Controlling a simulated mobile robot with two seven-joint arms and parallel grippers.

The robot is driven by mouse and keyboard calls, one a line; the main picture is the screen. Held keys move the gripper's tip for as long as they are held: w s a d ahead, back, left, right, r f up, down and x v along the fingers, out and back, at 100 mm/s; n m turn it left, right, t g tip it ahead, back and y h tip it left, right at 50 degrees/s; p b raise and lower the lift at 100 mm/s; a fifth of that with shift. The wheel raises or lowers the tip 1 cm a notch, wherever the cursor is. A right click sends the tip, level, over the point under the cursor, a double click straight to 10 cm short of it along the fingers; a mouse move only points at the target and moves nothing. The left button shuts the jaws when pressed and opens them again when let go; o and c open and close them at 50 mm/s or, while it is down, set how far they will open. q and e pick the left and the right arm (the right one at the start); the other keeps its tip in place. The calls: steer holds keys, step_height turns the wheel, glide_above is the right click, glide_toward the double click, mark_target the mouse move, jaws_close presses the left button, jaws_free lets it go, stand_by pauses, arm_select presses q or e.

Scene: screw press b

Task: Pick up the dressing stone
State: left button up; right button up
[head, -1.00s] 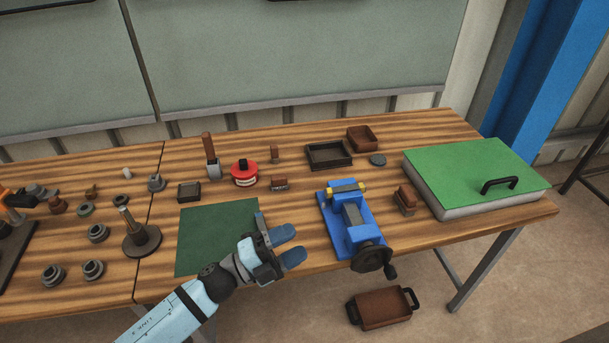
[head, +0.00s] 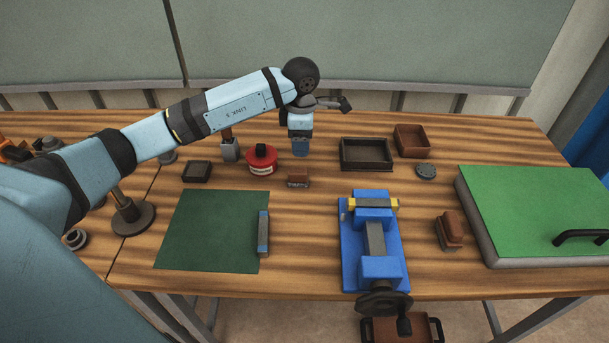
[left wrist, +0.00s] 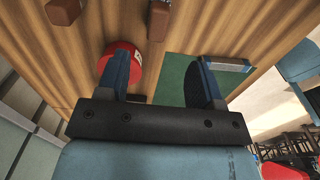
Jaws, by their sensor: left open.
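I cannot tell for sure which object is the dressing stone. A slim grey-and-blue bar (head: 263,234) lies at the right edge of the green mat; it also shows in the left wrist view (left wrist: 230,65). A small brown block (head: 298,180) with a darker front face lies right of the red tin (head: 261,160). In the left wrist view, brown blocks (left wrist: 160,20) show at the top. My left gripper (head: 300,148) points down behind the small block, open and empty; its parted fingers show in the left wrist view (left wrist: 160,82). My right gripper is out of view.
A blue vise (head: 375,250) stands right of the green mat (head: 205,230). Dark tray (head: 366,155), brown bin (head: 412,140) and round grey disc (head: 426,171) stand farther back. A brown-topped block (head: 449,230) and green-topped case (head: 535,205) are at right.

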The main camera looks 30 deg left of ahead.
mark_target(298, 170)
arm_select(q)
step_height(298, 170, down, 6)
steer(key=shift+f, duration=0.1)
steer(key=shift+s+a+f+p, duration=0.1)
steer(key=shift+a+f+p, duration=0.15)
steer(key=shift+f, duration=1.05)
steer(key=shift+a+f+p, duration=0.15)
steer(key=shift+a+f, duration=0.05)
steer(key=shift+f, duration=1.1)
steer(key=c, duration=1)
